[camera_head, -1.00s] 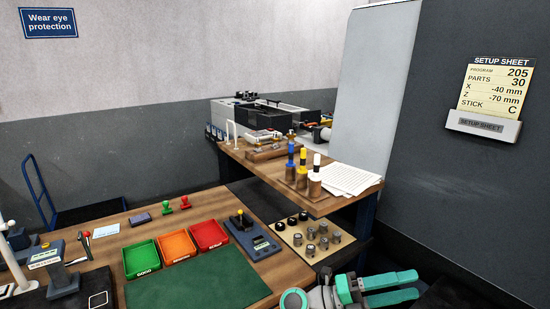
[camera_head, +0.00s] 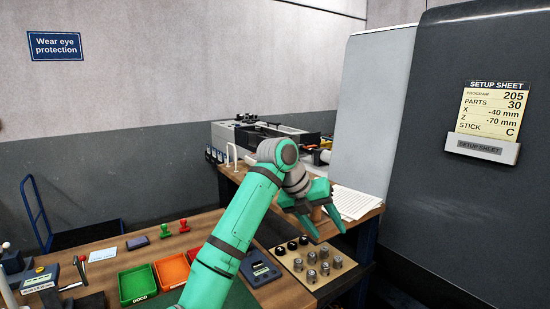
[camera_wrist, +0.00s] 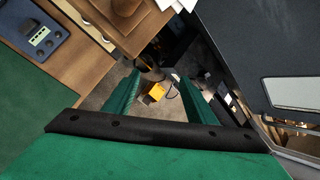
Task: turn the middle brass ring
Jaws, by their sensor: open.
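I cannot make out any brass ring in either view now. My gripper (camera_head: 326,234) is raised over the near end of the far wooden bench (camera_head: 232,172) in the head view, and my arm covers much of that bench. In the wrist view my gripper (camera_wrist: 154,76) is open with nothing between its green fingers. The fingers point past the bench edge toward the floor. A brown round-topped piece (camera_wrist: 128,8) stands on the bench at the top of the wrist view; only part of it shows.
A green bin (camera_head: 138,285) and an orange bin (camera_head: 172,271) stand on the front bench. Several metal cylinders (camera_head: 324,268) stand on a tray beside it. Papers (camera_head: 354,203) lie on the far bench. A dark machine wall (camera_head: 465,220) closes the right side.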

